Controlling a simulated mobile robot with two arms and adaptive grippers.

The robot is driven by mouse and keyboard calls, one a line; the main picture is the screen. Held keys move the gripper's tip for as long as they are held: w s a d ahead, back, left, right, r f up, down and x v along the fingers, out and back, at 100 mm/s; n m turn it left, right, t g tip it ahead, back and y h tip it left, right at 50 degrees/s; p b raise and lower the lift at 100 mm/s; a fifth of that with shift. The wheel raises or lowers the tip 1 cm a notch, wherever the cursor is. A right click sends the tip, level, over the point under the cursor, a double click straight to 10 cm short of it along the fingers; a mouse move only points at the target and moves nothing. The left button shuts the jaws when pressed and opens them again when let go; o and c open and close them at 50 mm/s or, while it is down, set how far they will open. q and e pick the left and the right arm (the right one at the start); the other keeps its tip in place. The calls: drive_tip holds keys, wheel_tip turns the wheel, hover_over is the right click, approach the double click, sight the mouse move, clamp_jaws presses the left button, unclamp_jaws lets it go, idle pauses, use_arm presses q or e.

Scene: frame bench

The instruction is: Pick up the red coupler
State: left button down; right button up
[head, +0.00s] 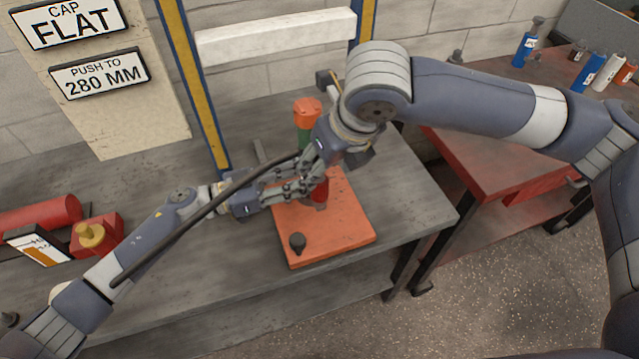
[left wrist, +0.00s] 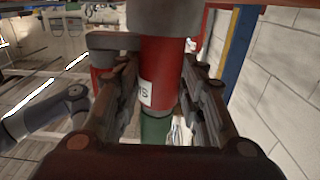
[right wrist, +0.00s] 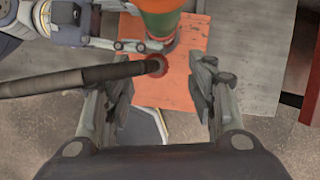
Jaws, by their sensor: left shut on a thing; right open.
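The red coupler (right wrist: 157,66) is a small red ring at the end of a dark rod-like hose (right wrist: 70,80); the hose also shows in the head view (head: 205,220). My right gripper (right wrist: 170,88) is open and empty above it, with the coupler between and beyond its fingertips. My left gripper (left wrist: 158,92) is shut on a red cylinder (left wrist: 161,75) with a white label and a green section. This cylinder stands upright on an orange plate (head: 340,245); its orange top (head: 306,110) shows in the head view.
A black knob (head: 297,243) stands on the plate's front corner. A red unit with a yellow knob (head: 90,235) sits at left on the grey bench. A blue-yellow post (head: 195,90) rises behind. A red cart (head: 490,165) stands right. The bench right of the plate is clear.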

sight(320, 186)
drive_tip(key=shift+s+x, duration=0.15)
drive_tip(key=shift+x, duration=1.35)
drive_tip(key=shift+s+x, duration=0.2)
drive_tip(key=shift+x, duration=1.3)
drive_tip(key=shift+a, duration=0.1)
clamp_jaws()
